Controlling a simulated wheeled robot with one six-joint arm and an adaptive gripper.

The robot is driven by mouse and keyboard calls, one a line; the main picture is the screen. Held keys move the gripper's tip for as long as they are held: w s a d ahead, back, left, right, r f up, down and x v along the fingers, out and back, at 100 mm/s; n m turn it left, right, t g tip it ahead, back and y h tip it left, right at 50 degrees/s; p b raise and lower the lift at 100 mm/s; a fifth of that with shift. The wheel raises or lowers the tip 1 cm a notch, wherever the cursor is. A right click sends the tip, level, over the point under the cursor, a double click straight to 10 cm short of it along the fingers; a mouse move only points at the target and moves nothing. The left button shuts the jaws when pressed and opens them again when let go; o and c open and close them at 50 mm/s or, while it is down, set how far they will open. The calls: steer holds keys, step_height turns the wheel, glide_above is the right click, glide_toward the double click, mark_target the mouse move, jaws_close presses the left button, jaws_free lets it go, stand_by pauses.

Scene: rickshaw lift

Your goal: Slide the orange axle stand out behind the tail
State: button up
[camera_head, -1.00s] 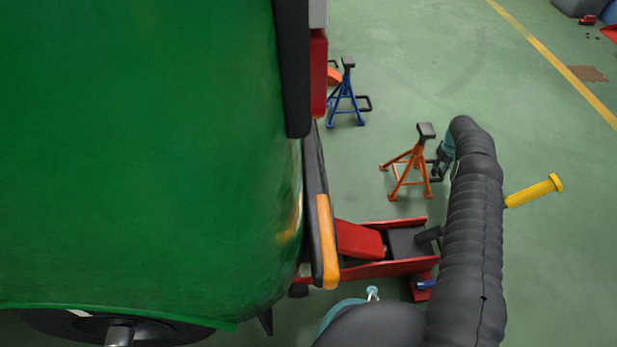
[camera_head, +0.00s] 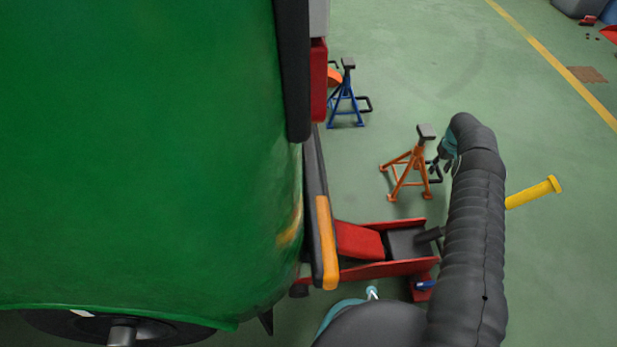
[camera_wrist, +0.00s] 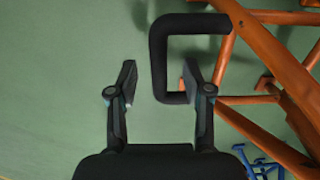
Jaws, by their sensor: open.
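The orange axle stand (camera_head: 410,176) stands upright on the green floor, right of the green vehicle's tail (camera_head: 240,120), with a black top. Its black loop handle (camera_head: 437,179) sticks out on the right side. My gripper (camera_head: 440,165) is at that handle, partly hidden by my sleeved arm. In the wrist view my gripper (camera_wrist: 158,80) is open. The handle's outer bar (camera_wrist: 158,62) shows between the two fingers, and the right finger overlaps the inside of the loop. Whether they touch is not clear. Orange legs (camera_wrist: 265,50) lie to the right.
A blue axle stand (camera_head: 346,98) stands further back beside the vehicle. A red floor jack (camera_head: 375,268) with a yellow-ended handle (camera_head: 535,191) lies in front of the orange stand. The floor behind and right, toward the yellow line (camera_head: 545,52), is mostly clear.

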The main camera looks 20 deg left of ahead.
steer(key=shift+r+p, duration=1)
steer(key=shift+r, duration=2.3)
